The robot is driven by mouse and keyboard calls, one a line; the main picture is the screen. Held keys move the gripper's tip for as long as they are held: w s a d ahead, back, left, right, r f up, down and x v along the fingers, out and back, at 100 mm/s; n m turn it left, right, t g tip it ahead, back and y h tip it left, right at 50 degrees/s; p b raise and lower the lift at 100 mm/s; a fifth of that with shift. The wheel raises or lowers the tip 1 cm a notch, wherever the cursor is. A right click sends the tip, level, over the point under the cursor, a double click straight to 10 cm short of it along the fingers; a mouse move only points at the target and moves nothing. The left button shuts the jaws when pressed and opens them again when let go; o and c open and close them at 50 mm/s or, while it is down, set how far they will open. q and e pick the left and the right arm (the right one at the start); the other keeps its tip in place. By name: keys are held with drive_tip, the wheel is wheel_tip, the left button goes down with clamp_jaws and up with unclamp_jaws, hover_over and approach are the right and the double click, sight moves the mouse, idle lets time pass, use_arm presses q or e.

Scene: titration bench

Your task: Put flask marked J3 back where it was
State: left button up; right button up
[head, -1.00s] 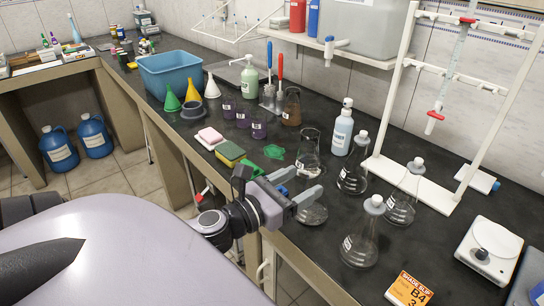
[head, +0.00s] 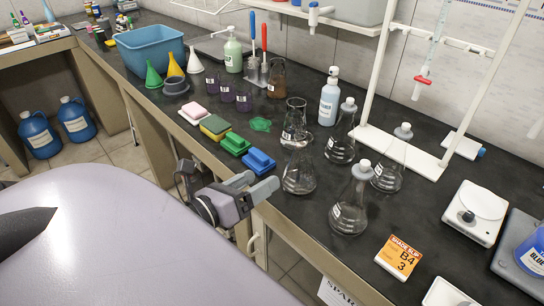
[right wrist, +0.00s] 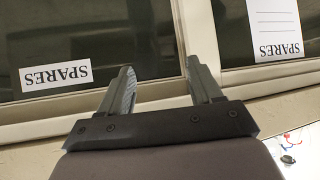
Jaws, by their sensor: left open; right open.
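Several clear glass flasks with small white labels stand on the dark bench in the head view; the lettering is too small to tell which is J3. An unstoppered flask (head: 299,177) stands nearest my left gripper, with another open glass vessel (head: 294,120) behind it. Stoppered flasks stand at the front (head: 349,210), at the back (head: 341,142) and by the stand (head: 388,174). My left gripper (head: 264,182) is open and empty at the bench's front edge, left of the unstoppered flask and apart from it. My right gripper (right wrist: 158,72) is open and empty, facing cabinet panels.
A white burette stand (head: 405,155) is behind the flasks. A white stirrer (head: 473,213) and an orange shade slip card (head: 399,256) lie to the right. Panels marked SPARES (right wrist: 55,75) fill the right wrist view.

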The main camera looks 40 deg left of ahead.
use_arm(q)
drive_tip(key=f+n, duration=0.2)
drive_tip(key=n, duration=0.1)
drive_tip(key=f+n+g, duration=0.1)
drive_tip(key=f+n, duration=0.2)
drive_tip(key=s+f+n+g, duration=0.1)
drive_tip(key=f+n, duration=0.1)
drive_tip(key=n, duration=0.1)
drive_tip(key=shift+s+d+f+y, duration=0.1)
drive_tip(key=shift+d+f+y, duration=0.1)
drive_tip(key=shift+f+y, duration=0.2)
drive_tip(key=s+d+f+n+g+h, duration=0.1)
drive_tip(key=d+f+n, duration=0.4)
drive_tip(key=n, duration=0.5)
drive_tip(key=s+d+f+n+g+h, duration=0.1)
drive_tip(key=s+d+f+n+g, duration=0.2)
drive_tip(key=d+f+n, duration=0.3)
wheel_tip(320, 180, down, 3)
drive_tip(key=s+n, duration=0.1)
drive_tip(key=n, duration=0.3)
drive_tip(key=shift+d+f+n, duration=0.2)
drive_tip(key=shift+d+n, duration=0.05)
drive_tip(key=shift+n, duration=0.05)
drive_tip(key=shift+r+p, duration=0.35)
